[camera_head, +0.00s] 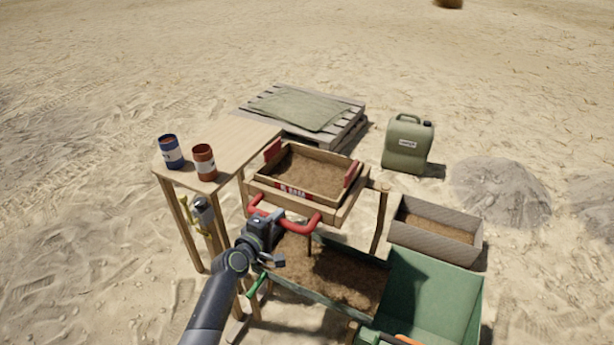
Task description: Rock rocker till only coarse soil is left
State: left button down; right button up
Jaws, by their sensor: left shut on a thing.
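The rocker (355,201) is a wooden frame with a sieve box (285,192) on top. Brown soil (312,174) covers the floor of the box; how coarse it is cannot be told. A red handle (304,225) sticks out from the front of the rocker. My left gripper (268,222) is shut on this handle at its left part. Below the rocker, a green-edged tray (318,289) holds brown soil. My right gripper is not in view.
A wooden table (235,145) at left bears a blue can (171,152) and a rust-red can (204,162). A green bin (432,295) stands at front right, a grey box of soil (399,236) behind it. A jerrycan (407,146) and pallet (345,128) stand farther back on open sand.

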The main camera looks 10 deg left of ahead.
pick_arm(q)
jog(key=f+v, duration=0.1)
jog(key=v, duration=0.6)
jog(key=shift+r+b+x, duration=0.4)
jog(key=shift+b+x, duration=0.25)
jog(key=shift+x, duration=4.4)
jog(key=shift+s+a+f+p, duration=0.1)
jog(key=shift+s+a+p, duration=0.2)
jog(key=shift+s, duration=0.55)
jog(key=shift+s+a+p, duration=0.15)
jog(key=shift+s+a, duration=0.15)
jog(key=shift+s, duration=0.55)
jog(key=shift+s+a+f+p, duration=0.1)
jog(key=shift+s+a+p, duration=0.2)
jog(key=shift+s, duration=0.6)
jog(key=c, duration=1.3)
grip_release()
jog(key=shift+w, duration=0.15)
jog(key=shift+c, duration=0.2)
jog(key=shift+w+r, duration=0.1)
jog(key=shift+r, duration=0.05)
